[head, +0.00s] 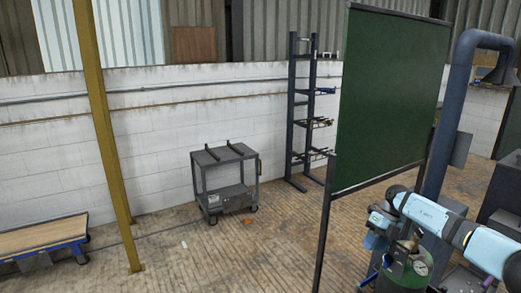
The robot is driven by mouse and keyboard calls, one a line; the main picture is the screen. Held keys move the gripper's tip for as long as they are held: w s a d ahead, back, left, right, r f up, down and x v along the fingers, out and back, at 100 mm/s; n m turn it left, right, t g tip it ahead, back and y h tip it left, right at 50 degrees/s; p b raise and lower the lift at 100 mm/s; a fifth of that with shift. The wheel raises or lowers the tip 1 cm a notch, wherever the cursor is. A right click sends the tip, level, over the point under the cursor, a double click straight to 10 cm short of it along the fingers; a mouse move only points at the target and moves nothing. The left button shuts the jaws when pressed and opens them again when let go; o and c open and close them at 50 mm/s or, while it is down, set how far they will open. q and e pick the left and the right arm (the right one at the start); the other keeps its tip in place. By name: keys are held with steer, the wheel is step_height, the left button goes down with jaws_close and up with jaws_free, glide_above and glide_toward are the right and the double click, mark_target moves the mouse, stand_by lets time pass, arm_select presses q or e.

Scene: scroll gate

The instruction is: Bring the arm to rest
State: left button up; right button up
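My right arm comes in from the lower right, with light blue and dark links. Its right gripper (375,238) is at the end of the arm, pointing down, in front of the lower part of a dark green panel's frame. The gripper is small and dark here, and I cannot make out its fingers or anything between them. My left gripper is not in view.
A green cylinder with a gauge (421,268) stands close below my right arm. The green panel (390,95) stands behind it. A grey cart (225,180), a dark rack (292,110), a yellow post (103,130) and a low wooden-topped trolley (40,238) stand farther off.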

steer(key=s+a+f+m+t+y, duration=0.1)
steer(key=s+a+f+y, duration=0.4)
steer(key=a, duration=0.6)
steer(key=s+a+f+t+y, duration=0.15)
steer(key=s+a+f, duration=0.35)
steer(key=a, duration=0.6)
steer(key=s+a+f+m+t+y, duration=0.3)
steer(key=s+a+m+t+y, duration=0.35)
steer(key=s+a+m, duration=0.3)
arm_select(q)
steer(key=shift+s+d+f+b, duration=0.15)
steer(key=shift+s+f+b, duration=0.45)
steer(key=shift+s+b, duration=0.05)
arm_select(e)
steer(key=s+d+f+m+t+h, duration=0.1)
steer(key=s+d+m+h, duration=0.3)
steer(key=s+m, duration=0.4)
steer(key=s+d+f+m+t+h, duration=0.2)
steer(key=s+d+f+m+h, duration=0.1)
steer(key=s+m, duration=0.5)
steer(key=s+d+f+m+t+h, duration=0.1)
steer(key=s+d+f+m+h, duration=0.2)
steer(key=s+d+m+h, duration=0.3)
steer(key=shift+s+m+t+h, duration=0.4)
steer(key=shift+s+m+h, duration=0.4)
steer(key=shift+s+m, duration=0.35)
